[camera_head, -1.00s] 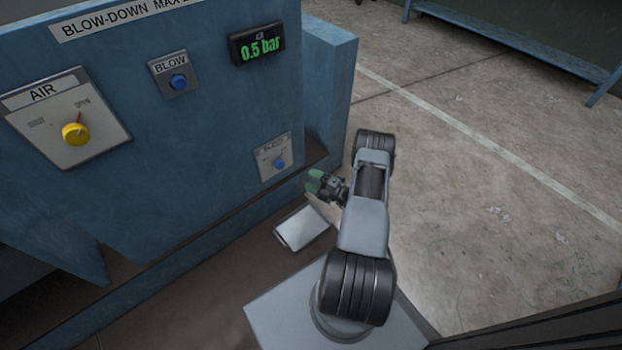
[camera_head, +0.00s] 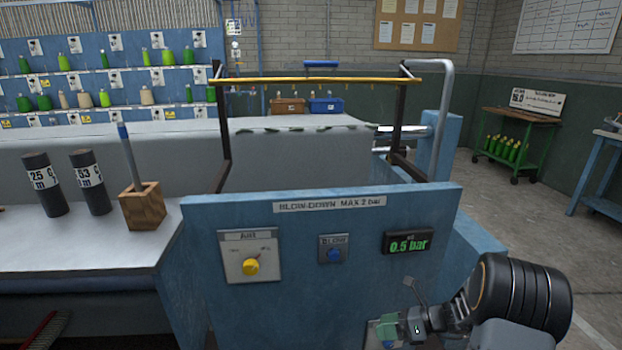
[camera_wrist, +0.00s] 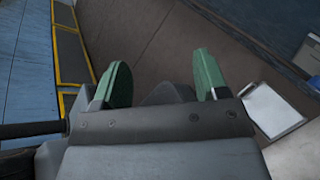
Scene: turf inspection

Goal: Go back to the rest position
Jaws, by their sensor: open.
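My gripper (camera_head: 388,327) shows at the lower right of the head view, in front of the lower right part of the blue blow-down panel (camera_head: 300,290). In the wrist view its two green fingers (camera_wrist: 163,82) stand wide apart with nothing between them. It is open and empty. The panel carries a yellow AIR knob (camera_head: 251,266), a blue BLOW button (camera_head: 334,255) and a display (camera_head: 409,242) reading 0.5 bar. A small lower control on the panel is mostly hidden behind my gripper.
A white sheet or clipboard (camera_wrist: 271,110) lies on the brown surface right of my fingers. A bench with two dark cylinders (camera_head: 88,182) and a wooden block (camera_head: 142,207) stands left of the panel. A green cart (camera_head: 517,140) is at the back right. Open floor lies right of the panel.

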